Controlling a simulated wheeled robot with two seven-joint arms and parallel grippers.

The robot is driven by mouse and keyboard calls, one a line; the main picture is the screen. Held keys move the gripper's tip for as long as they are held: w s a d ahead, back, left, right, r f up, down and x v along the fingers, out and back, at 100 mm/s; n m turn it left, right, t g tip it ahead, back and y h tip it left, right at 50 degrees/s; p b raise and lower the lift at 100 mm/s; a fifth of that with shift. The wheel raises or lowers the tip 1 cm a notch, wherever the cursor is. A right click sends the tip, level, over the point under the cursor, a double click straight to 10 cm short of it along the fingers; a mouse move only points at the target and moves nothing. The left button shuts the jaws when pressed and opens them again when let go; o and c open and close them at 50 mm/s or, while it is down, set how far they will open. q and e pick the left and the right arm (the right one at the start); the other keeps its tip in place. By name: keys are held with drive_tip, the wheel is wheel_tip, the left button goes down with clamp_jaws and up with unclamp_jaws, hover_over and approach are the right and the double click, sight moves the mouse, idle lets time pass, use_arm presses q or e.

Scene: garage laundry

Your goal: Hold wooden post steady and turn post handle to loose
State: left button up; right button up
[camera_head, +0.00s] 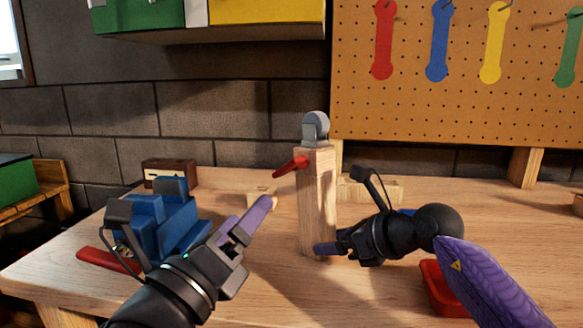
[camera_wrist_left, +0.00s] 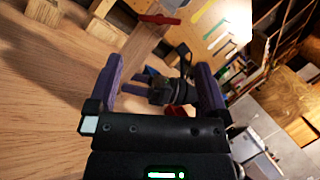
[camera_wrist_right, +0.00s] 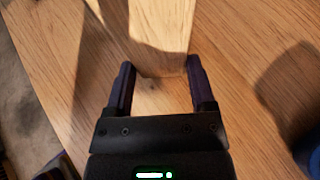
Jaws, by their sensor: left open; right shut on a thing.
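The wooden post (camera_head: 318,200) stands upright on the workbench, with a grey metal fitting (camera_head: 316,127) on top. Its red handle (camera_head: 290,166) sticks out to the left near the top and also shows in the left wrist view (camera_wrist_left: 158,19). My right gripper (camera_head: 325,247) is shut on the lower part of the post; in the right wrist view the post (camera_wrist_right: 150,25) stands between its purple fingers. My left gripper (camera_head: 246,226) is open and empty, left of the post and lower than the handle, apart from both.
A blue vise (camera_head: 165,225) with a red bar (camera_head: 108,261) stands at the left of the bench. A red tray (camera_head: 438,288) sits at the right, partly behind my right arm. Small wooden blocks lie behind the post. Colored tools hang on the pegboard (camera_head: 450,110).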

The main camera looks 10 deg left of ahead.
sight(285, 172)
use_arm(q)
drive_tip(key=x, duration=1.1)
drive_tip(key=shift+w+d, duration=0.2)
drive_tip(key=shift+w, duration=0.2)
drive_tip(key=c, duration=1)
drive_tip(key=shift+o, duration=0.2)
